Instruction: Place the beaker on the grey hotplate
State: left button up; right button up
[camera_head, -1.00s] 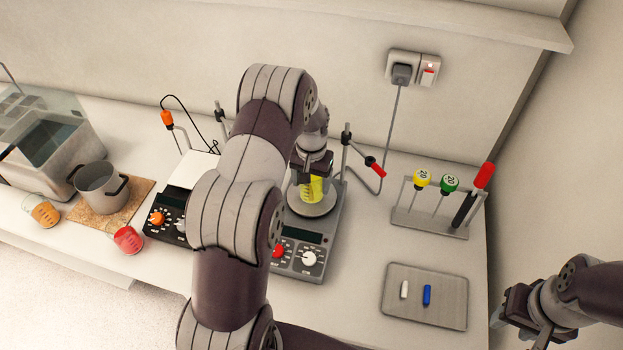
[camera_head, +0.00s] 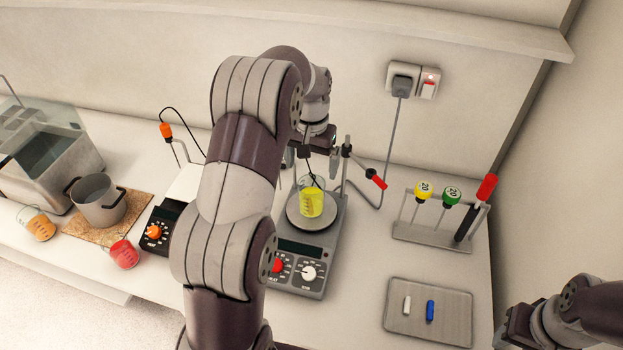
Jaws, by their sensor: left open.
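The beaker (camera_head: 311,204) with yellow liquid stands upright on the round plate of the grey hotplate (camera_head: 329,250). The hotplate has a red knob and a white knob at its front. My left gripper (camera_head: 312,166) is open just above and behind the beaker, apart from its walls as far as I can see. My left arm crosses the middle of the view and hides part of the hotplate's left side. My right gripper (camera_head: 512,328) is at the lower right corner, cut off by the frame, and its fingers are unclear.
A black hotplate (camera_head: 161,222) is partly behind my arm. To the left are a red beaker (camera_head: 124,254), an orange beaker (camera_head: 40,228), a metal pot (camera_head: 99,205) and a glass tank (camera_head: 45,160). A pipette rack (camera_head: 430,234) and a tray (camera_head: 401,330) are to the right.

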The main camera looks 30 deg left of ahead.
pick_arm(q)
jog(key=s+d+m, duration=0.1)
jog(key=s+d, duration=0.5)
jog(key=s, duration=0.3)
jog(key=s+d+m+t, duration=0.1)
jog(key=s+d, duration=0.5)
jog(key=s, duration=0.4)
jog(key=shift+s+r, duration=0.15)
jog(key=shift+s, duration=0.1)
